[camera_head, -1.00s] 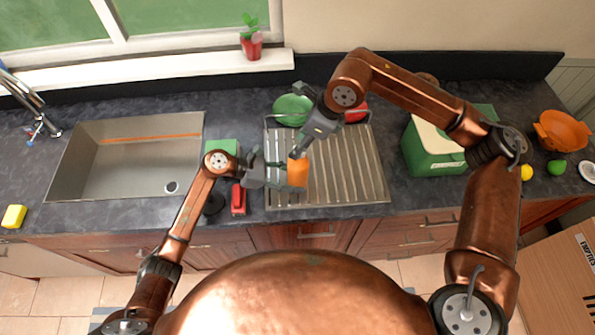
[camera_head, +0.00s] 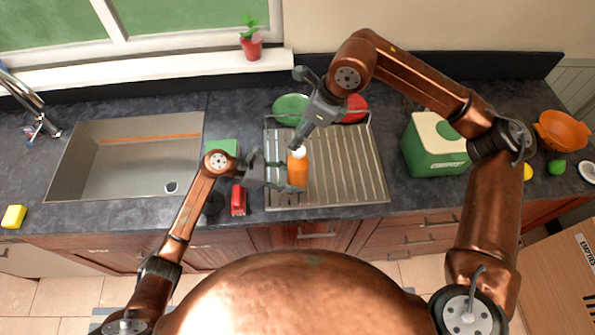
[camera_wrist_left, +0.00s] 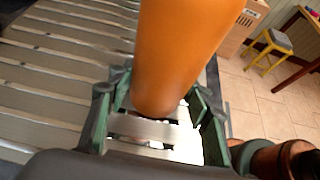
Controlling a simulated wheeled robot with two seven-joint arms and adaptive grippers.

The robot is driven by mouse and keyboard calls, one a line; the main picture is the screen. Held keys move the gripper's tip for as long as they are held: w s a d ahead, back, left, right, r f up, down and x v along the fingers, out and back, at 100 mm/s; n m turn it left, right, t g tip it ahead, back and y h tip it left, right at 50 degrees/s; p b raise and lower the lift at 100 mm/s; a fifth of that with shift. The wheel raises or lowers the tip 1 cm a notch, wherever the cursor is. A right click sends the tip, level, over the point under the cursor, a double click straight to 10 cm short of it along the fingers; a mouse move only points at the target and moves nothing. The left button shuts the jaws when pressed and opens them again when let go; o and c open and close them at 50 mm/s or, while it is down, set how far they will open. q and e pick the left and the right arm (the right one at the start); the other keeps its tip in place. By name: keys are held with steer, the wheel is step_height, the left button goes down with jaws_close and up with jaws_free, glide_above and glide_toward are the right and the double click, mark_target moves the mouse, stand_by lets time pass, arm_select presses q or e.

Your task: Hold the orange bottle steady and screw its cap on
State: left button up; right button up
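The orange bottle (camera_head: 297,173) stands upright at the left part of the metal drainboard. A white cap (camera_head: 299,152) sits on its top; how tightly it is seated cannot be told. My left gripper (camera_head: 286,175) has its fingers on either side of the bottle, closed around its body. In the left wrist view the bottle (camera_wrist_left: 180,55) stands between the green-edged fingers, its top out of frame. My right gripper (camera_head: 298,110) is open and empty, fingers spread wide, with one fingertip just above and beside the cap.
The drainboard (camera_head: 350,175) is clear to the right of the bottle. A green plate (camera_head: 291,108) and a red dish (camera_head: 354,108) lie behind. A red object (camera_head: 238,200) is left of the drainboard, near the sink (camera_head: 120,165). A green box (camera_head: 435,147) stands at right.

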arm_select(q)
steer(key=o, duration=0.5)
steer(key=v, duration=1.2)
stand_by(0.3)
